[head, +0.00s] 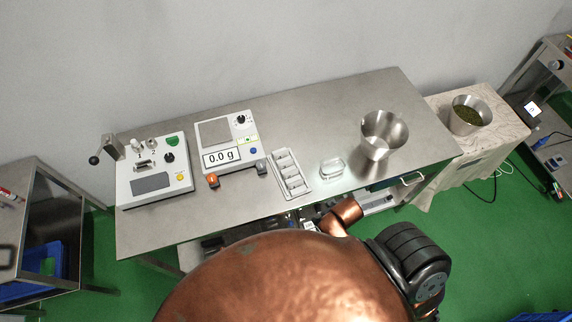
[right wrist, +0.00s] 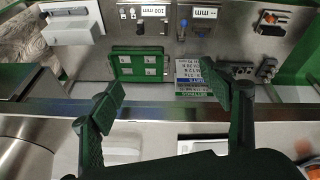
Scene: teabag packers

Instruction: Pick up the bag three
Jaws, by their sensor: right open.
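No bag marked three can be made out in either view. A white tray with several compartments (head: 291,174) lies on the steel table near its front edge; its contents are too small to tell. In the right wrist view a green tray (right wrist: 121,67) holds several small pale squares; I cannot tell whether these are bags. My right gripper (right wrist: 163,82) is open and empty, its fingers apart in front of the table edge. My left gripper is not in view.
On the table (head: 235,205) stand a sealing machine (head: 154,168), a scale reading 0.0 g (head: 226,140), a small clear container (head: 331,169) and a steel bowl (head: 383,135). A bowl of green leaves (head: 467,115) stands on a side table at right.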

